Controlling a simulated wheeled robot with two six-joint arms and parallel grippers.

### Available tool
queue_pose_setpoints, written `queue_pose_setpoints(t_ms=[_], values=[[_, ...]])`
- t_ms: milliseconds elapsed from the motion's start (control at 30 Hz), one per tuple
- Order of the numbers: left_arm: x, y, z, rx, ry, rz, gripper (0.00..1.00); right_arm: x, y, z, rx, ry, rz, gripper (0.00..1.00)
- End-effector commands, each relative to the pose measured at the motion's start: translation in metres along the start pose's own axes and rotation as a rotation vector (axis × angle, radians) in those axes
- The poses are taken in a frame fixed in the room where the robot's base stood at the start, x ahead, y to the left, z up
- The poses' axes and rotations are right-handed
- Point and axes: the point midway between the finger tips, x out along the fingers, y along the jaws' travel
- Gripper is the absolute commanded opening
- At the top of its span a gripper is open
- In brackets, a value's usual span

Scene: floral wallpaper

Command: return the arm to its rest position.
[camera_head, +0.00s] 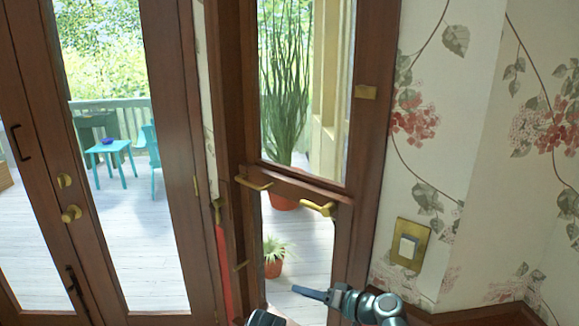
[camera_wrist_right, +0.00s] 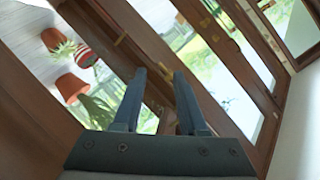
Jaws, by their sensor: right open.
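My right gripper (camera_head: 312,294) shows at the bottom of the head view, pointing left in front of the lower part of the wooden-framed glass door. My grey arm links reach it from the lower right. In the right wrist view the gripper (camera_wrist_right: 160,75) has its two blue-grey fingers apart, with nothing held between them. Behind the fingers is the brown door frame (camera_wrist_right: 105,40), seen tilted. A dark rounded part at the bottom edge of the head view is cut off; I cannot tell which part it is. I see no left gripper.
The glass door has a brass handle (camera_head: 318,208). Double doors (camera_head: 176,120) stand at left, with a brass knob (camera_head: 71,213). Floral wallpaper (camera_head: 470,120) with a switch plate (camera_head: 409,244) is at right. Outside are a turquoise table (camera_head: 108,148) and potted plants (camera_head: 273,266).

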Motion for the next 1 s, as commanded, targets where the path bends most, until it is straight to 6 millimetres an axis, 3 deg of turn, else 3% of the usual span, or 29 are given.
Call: queue_pose_setpoints(t_ms=[100,300,500,667,733,1000], values=[[0.0,0.0,0.0,0.0,0.0,0.0,0.0,0.004,0.029,0.048,-0.023,-0.217,0.156,0.42],[0.0,0.0,0.0,0.0,0.0,0.0,0.0,-0.024,0.084,0.105,-0.031,-0.506,0.477,0.42],[0.0,0.0,0.0,0.0,0.0,0.0,0.0,-0.064,0.122,0.126,-0.025,-0.661,0.762,0.42],[0.0,0.0,0.0,0.0,0.0,0.0,0.0,-0.098,0.142,0.13,-0.019,-0.732,0.974,0.42],[-0.021,-0.002,0.001,0.0,0.0,0.0,0.0,-0.1,0.117,0.126,-0.047,-0.767,0.987,0.42],[-0.075,-0.007,0.004,0.0,0.0,0.0,0.0,-0.088,0.034,0.134,-0.186,-0.905,0.962,0.42]])
